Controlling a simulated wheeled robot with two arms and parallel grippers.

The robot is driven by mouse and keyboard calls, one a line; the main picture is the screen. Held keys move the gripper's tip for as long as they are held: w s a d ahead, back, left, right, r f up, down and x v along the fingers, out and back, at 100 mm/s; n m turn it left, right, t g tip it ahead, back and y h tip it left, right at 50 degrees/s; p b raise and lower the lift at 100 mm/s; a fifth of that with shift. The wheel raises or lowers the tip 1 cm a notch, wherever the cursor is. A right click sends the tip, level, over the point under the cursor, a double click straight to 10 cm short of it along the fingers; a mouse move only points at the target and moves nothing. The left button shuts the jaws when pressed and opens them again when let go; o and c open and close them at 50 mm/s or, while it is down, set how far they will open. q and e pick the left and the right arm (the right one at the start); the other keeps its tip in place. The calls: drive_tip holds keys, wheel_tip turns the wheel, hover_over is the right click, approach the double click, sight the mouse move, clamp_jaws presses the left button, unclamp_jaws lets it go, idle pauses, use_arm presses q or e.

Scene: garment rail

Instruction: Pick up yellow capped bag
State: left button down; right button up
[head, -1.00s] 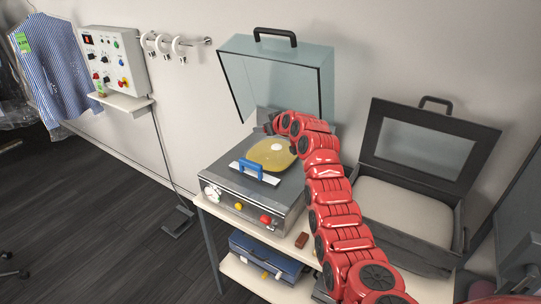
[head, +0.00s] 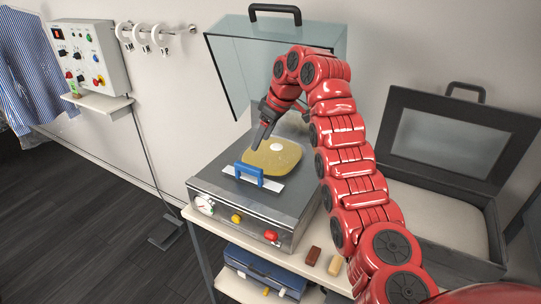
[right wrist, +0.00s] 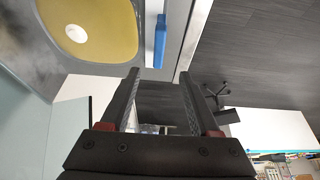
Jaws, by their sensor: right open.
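The yellow bag (head: 273,163) with a round white cap (head: 277,147) lies flat on the grey top of the steel machine (head: 215,180). My right gripper (head: 261,140) is open and empty, above the bag's left side near the cap, pointing down and left. In the right wrist view the bag (right wrist: 112,38) is at the upper left, outside the open fingers (right wrist: 160,82). A blue handle (head: 249,173) on a pale bar lies along the bag's front edge. My left gripper is not in view.
The machine's glass lid (head: 225,75) stands open behind the bag. An open black case (head: 450,225) with a pale cushion is on the right. Brown and tan blocks (head: 312,256) lie in front of the machine. A blue case (head: 262,270) is on the lower shelf.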

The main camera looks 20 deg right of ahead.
drive_tip(key=p, duration=0.2)
hover_over(249, 166)
drive_tip(key=s+d, duration=0.2)
drive_tip(key=f, duration=0.6)
drive_tip(key=shift+w+a+f, duration=0.15)
drive_tip(key=shift+a+f, duration=0.1)
drive_tip(key=shift+f, duration=0.1)
drive_tip(key=shift+w+a+f+p, duration=0.15)
drive_tip(key=shift+f+p, duration=0.2)
drive_tip(key=shift+f, duration=0.2)
drive_tip(key=shift+w+a+f+p, duration=0.2)
drive_tip(key=shift+w+f+p, duration=0.05)
drive_tip(key=shift+f+p, duration=0.25)
drive_tip(key=p+x, duration=0.1)
drive_tip(key=x, duration=0.1)
drive_tip(key=shift+a+f+p, duration=0.1)
drive_tip(key=shift+f+p, duration=0.2)
drive_tip(key=shift+p, duration=0.05)
drive_tip(key=shift+x, duration=0.75)
drive_tip(key=shift+f, duration=0.15)
clamp_jaws()
